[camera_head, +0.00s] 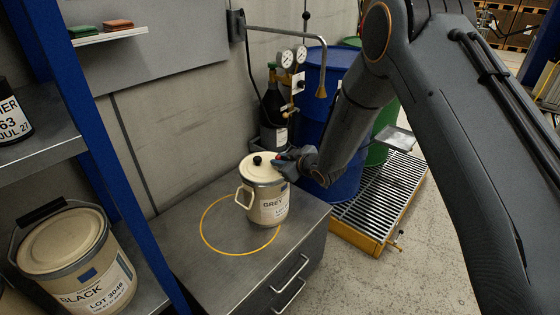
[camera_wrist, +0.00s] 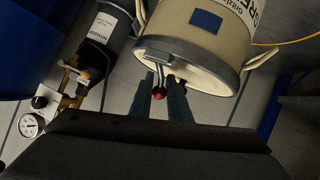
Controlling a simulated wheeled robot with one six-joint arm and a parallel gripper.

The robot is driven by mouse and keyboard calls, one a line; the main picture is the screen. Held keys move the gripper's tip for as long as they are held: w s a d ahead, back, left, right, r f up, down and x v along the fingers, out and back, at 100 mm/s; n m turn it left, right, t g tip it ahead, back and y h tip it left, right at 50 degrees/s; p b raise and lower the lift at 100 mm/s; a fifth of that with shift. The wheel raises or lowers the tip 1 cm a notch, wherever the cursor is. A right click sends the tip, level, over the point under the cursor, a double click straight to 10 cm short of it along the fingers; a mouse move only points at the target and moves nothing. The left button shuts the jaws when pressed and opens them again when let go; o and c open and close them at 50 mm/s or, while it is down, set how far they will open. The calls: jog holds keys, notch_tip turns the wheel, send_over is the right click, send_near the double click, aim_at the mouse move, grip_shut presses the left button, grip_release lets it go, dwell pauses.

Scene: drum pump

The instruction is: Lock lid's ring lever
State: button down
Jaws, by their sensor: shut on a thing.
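A cream pail (camera_head: 268,206) with a "GREY" label stands upright on the grey cabinet top (camera_head: 187,252), over the right part of a yellow ring marking. My gripper (camera_head: 285,158) is at the lid rim, on the right side of the pail. In the wrist view the pail (camera_wrist: 185,30) appears inverted. The ring lever (camera_wrist: 160,74), a thin metal rod with a red ball end, lies between my gripper's fingers (camera_wrist: 165,84), which are shut on it. The fingers hide part of the lever.
A blue drum (camera_head: 325,110) and a green drum stand behind on a yellow-framed grating (camera_head: 385,190). A gas bottle with gauges (camera_head: 285,58) stands by the wall. A "BLACK" pail (camera_head: 75,250) is on the left shelf behind a blue post. The cabinet's left top is clear.

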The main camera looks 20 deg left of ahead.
jog(key=c, duration=1.7)
grip_release()
jog(key=shift+o, duration=0.2)
jog(key=v, duration=0.7)
jog(key=shift+s+d+r, duration=0.25)
jog(key=s+d+r+m+h+p, duration=0.1)
jog(key=s+d+r+m+h, duration=0.2)
jog(key=d, duration=0.9)
jog(key=s+d+r+m+h+p, duration=0.1)
jog(key=d+r+m+h, duration=0.3)
jog(key=d, duration=0.8)
jog(key=s+d+r+m+g+h+p, duration=0.1)
jog(key=s+d+r+m+g, duration=0.1)
jog(key=s+d, duration=0.3)
jog(key=s+d+r+m+g+h, duration=0.1)
jog(key=s+d+m+g, duration=0.2)
jog(key=s, duration=1)
jog(key=s+d+r+m+g+h+p, duration=0.1)
jog(key=s+d+r+m+g, duration=0.1)
jog(key=s+d, duration=0.5)
jog(key=s, duration=0.2)
jog(key=shift+s+r+g+p, duration=0.3)
jog(key=shift+s+r+g, duration=0.1)
